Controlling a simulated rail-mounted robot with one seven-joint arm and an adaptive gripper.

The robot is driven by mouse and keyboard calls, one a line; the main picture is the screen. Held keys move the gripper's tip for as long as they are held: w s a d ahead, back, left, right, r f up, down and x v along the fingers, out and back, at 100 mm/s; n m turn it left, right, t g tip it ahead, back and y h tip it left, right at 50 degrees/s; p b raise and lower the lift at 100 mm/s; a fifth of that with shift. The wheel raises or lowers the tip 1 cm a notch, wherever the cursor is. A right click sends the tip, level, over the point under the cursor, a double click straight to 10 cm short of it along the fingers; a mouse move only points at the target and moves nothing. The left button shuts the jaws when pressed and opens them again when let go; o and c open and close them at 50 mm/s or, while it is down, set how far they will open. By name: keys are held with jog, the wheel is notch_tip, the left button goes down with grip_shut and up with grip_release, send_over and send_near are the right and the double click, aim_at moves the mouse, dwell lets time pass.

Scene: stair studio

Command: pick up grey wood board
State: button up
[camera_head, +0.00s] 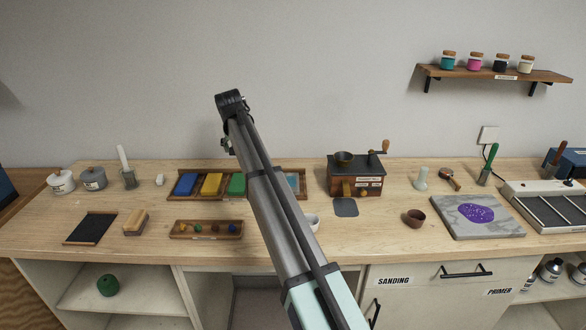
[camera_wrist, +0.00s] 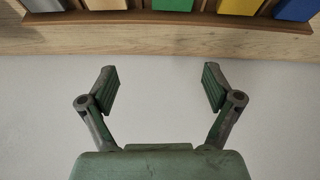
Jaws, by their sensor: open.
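A wooden tray (camera_head: 208,197) with flat coloured pieces stands at the back of the bench. A grey piece (camera_wrist: 44,5) lies in an end slot, cut off by the top edge of the wrist view. In the head view its slot shows a blue-grey piece (camera_head: 292,181), just right of my arm. It is the closest match to the grey wood board; its material is unclear. My gripper (camera_wrist: 159,75) is open and empty, apart from the tray. In the head view my arm mostly hides the gripper.
A wooden box with a crank (camera_head: 356,180) stands right of the tray. A small tray of coloured balls (camera_head: 206,236) lies in front. Plain wall stands behind.

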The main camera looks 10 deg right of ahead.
jog(key=s+d+r+g+y+p, duration=0.1)
jog(key=s+d+r+g+p, duration=0.15)
jog(key=d, duration=0.55)
jog(key=s+d+r+g+p, duration=0.2)
jog(key=s+d+r+g, duration=0.15)
jog(key=d, duration=0.55)
jog(key=p, duration=0.3)
send_over(291, 181)
jog(key=shift+m+t, duration=0.3)
jog(key=shift+m, duration=0.1)
jog(key=f, duration=1.2)
jog(key=shift+w+d, duration=0.1)
jog(key=shift+d, duration=0.2)
jog(key=shift+s+a+f+p, duration=0.15)
jog(key=shift+f+p, duration=0.45)
jog(key=shift+f, duration=0.45)
jog(key=shift+s+a+f+p, duration=0.15)
jog(key=shift+f+p, duration=0.4)
jog(key=shift+f, duration=0.5)
jog(key=shift+w+f, duration=0.1)
jog(key=shift+f, duration=0.4)
jog(key=c, duration=1.3)
